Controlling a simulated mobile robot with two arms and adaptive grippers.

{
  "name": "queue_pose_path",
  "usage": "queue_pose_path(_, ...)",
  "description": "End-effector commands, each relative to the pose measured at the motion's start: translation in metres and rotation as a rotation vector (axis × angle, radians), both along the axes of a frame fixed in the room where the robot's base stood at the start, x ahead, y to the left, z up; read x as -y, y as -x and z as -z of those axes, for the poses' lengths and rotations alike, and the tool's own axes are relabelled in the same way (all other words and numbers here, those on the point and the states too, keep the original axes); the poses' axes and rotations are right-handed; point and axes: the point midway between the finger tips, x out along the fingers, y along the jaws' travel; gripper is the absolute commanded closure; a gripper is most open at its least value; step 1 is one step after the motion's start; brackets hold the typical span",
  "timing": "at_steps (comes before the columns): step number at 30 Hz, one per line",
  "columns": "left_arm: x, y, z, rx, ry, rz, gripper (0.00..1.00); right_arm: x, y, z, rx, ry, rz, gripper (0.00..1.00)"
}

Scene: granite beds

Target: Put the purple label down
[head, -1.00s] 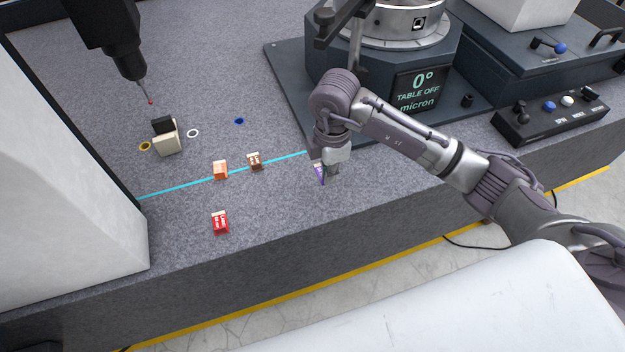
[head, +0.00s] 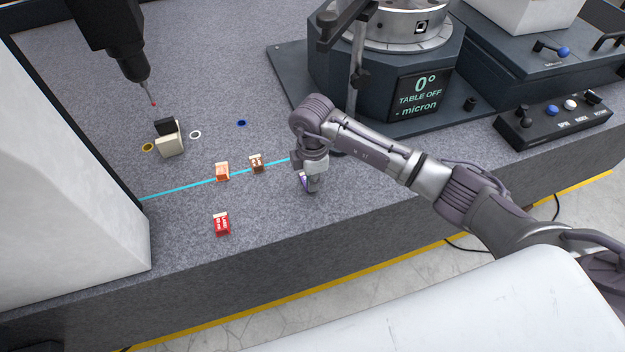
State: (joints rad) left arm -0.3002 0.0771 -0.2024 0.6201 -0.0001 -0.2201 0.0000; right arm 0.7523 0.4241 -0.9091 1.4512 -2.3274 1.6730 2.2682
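The purple label (head: 302,183) is at the fingertips of my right gripper (head: 309,185), partly hidden by the fingers. The gripper points down and is shut on it, low over the granite bed (head: 270,215), near the right end of the cyan line. I cannot tell whether the label touches the granite. My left gripper is not in view.
A red label (head: 222,224) stands in front of the cyan line (head: 190,183). An orange label (head: 222,172) and a brown label (head: 256,164) stand at the line. A dark rotary table unit (head: 390,85) is behind my arm. A probe (head: 148,90) hangs at upper left.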

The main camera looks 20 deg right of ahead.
Motion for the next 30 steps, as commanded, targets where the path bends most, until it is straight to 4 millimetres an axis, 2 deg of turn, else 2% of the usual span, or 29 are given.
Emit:
queue_pose_path(2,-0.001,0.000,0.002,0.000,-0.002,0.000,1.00,0.000,0.000,0.003,0.000,0.000,0.000,1.00)
queue_pose_path(8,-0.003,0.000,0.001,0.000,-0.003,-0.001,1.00,0.000,0.000,0.003,0.000,0.000,0.000,0.69)
queue_pose_path(16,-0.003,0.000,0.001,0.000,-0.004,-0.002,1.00,0.000,0.000,0.002,0.000,0.000,0.000,0.69)
queue_pose_path(19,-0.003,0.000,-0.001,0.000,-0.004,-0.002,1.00,0.000,0.000,-0.004,0.001,0.000,0.000,0.69)
queue_pose_path(30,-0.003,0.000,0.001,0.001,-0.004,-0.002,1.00,0.000,-0.001,-0.062,0.003,0.000,0.000,0.69)
